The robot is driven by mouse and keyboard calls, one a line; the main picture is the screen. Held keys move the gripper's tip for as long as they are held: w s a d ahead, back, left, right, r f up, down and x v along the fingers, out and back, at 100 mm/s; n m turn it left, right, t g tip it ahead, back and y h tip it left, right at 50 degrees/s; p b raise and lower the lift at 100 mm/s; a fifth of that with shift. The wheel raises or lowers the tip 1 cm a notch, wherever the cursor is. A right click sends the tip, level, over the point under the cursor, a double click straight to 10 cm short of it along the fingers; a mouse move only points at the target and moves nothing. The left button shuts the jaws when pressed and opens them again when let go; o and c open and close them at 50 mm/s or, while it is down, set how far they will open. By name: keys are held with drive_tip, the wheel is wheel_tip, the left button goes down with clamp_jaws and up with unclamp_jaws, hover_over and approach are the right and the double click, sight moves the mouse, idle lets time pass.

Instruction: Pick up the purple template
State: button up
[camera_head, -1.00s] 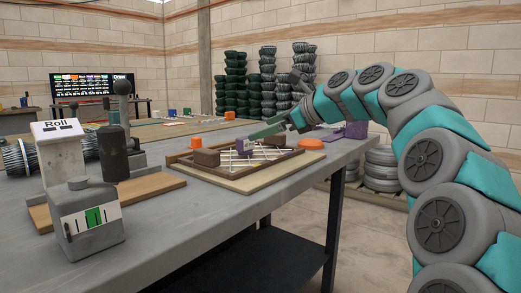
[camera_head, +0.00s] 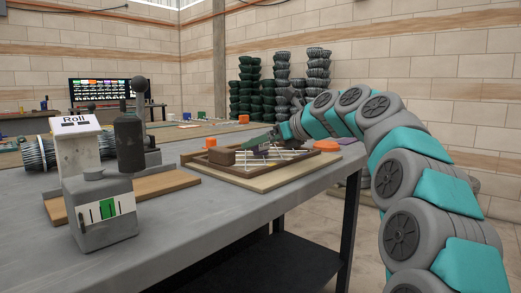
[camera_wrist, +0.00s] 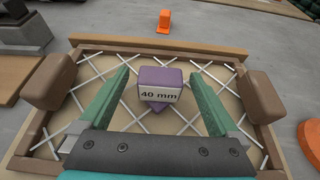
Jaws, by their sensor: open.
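The purple template (camera_wrist: 154,84) is a small block with a white face marked "40 mm". In the wrist view it sits between the two green fingers of my gripper (camera_wrist: 160,74), with visible gaps on both sides. Behind it is the wire mesh in the wooden frame (camera_wrist: 195,42). My gripper is open and holds nothing. In the head view my gripper (camera_head: 260,139) is over the framed mesh, with a bit of purple (camera_head: 263,148) below it. Whether the template touches the mesh cannot be told.
Brown blocks (camera_wrist: 48,82) (camera_wrist: 261,97) sit on the frame's left and right sides. An orange block (camera_wrist: 164,21) lies beyond it, and an orange piece (camera_head: 327,145) lies right of it. A grey roll machine (camera_head: 101,211) stands on the table (camera_head: 190,230) at left.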

drive_tip(key=shift+w+a, duration=0.2)
drive_tip(key=shift+a, duration=0.1)
clamp_jaws()
idle(0.6)
drive_tip(key=shift+r, duration=0.1)
